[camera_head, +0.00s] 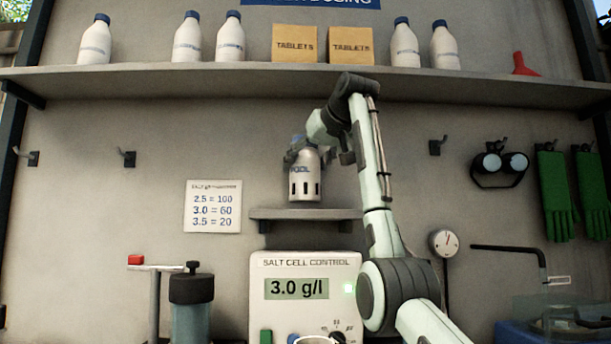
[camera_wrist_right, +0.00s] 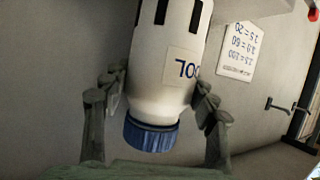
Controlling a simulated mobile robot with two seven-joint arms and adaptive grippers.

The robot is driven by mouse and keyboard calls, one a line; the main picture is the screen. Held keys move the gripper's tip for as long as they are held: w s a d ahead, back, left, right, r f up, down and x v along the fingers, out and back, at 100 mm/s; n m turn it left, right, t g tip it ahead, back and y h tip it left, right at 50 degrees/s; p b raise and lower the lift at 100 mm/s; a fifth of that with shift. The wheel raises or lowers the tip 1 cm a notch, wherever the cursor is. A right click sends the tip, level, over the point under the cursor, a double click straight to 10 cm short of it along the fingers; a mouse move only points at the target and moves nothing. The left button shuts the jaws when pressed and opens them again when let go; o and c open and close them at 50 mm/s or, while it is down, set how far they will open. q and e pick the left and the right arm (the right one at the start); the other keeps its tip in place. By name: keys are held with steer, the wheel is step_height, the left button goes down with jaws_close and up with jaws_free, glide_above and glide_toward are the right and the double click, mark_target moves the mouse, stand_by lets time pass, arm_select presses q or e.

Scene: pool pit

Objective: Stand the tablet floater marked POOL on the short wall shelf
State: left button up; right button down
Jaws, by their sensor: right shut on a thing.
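The tablet floater marked POOL (camera_head: 304,185) is a pale bottle shape with dark slots low on its side and a blue cap. It is upright, over the short wall shelf (camera_head: 278,213) in the middle of the wall. Its base appears at or just above the shelf top; I cannot tell if they touch. My right gripper (camera_head: 312,154) is shut around the floater's upper part, below the cap. In the right wrist view the floater (camera_wrist_right: 160,90) shows upside down between the fingers, its label partly covered. My left gripper is not in view.
A long upper shelf (camera_head: 240,72) holds several bottles, two TABLETS boxes (camera_head: 294,46) and a red funnel (camera_head: 523,65). Below the short shelf is the salt cell control box (camera_head: 300,268). Goggles (camera_head: 500,165) and green gloves (camera_head: 555,195) hang at the right.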

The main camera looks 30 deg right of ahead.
mark_target(312, 162)
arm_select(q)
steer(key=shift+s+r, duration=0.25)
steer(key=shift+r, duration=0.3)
arm_select(e)
steer(key=shift+f, duration=0.8)
steer(key=shift+f, duration=0.15)
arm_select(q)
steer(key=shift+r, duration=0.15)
arm_select(e)
steer(key=shift+c, duration=2.4)
jaws_free()
steer(key=shift+r, duration=0.2)
steer(key=shift+b+v, duration=0.3)
steer(key=shift+v, duration=0.9)
steer(key=v, duration=0.5)
steer(key=shift+s+b, duration=0.3)
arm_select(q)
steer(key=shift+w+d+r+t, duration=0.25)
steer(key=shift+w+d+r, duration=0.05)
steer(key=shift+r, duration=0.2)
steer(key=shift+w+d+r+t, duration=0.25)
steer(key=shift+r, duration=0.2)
arm_select(e)
steer(key=v, duration=0.4)
